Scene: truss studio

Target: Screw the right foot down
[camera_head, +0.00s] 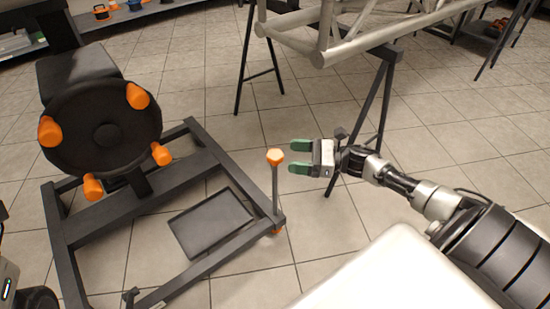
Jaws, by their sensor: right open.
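The right foot is a thin upright grey post (275,188) with an orange knob (275,157) on top. It stands at the right corner of a dark frame (225,250), and a small orange part shows at its base near the floor. My right gripper (296,157) has green fingers and is open and empty. It points left, just right of the knob, with a small gap in the picture between fingertips and knob. Whether the two are at the same height or depth I cannot tell. My left gripper is not in view.
A round black base with several orange grips (108,135) sits on the dark frame. A dark flat panel (211,223) lies within the frame. Behind, a silver truss (350,40) rests on black trestles. Tiled floor is clear right of the frame.

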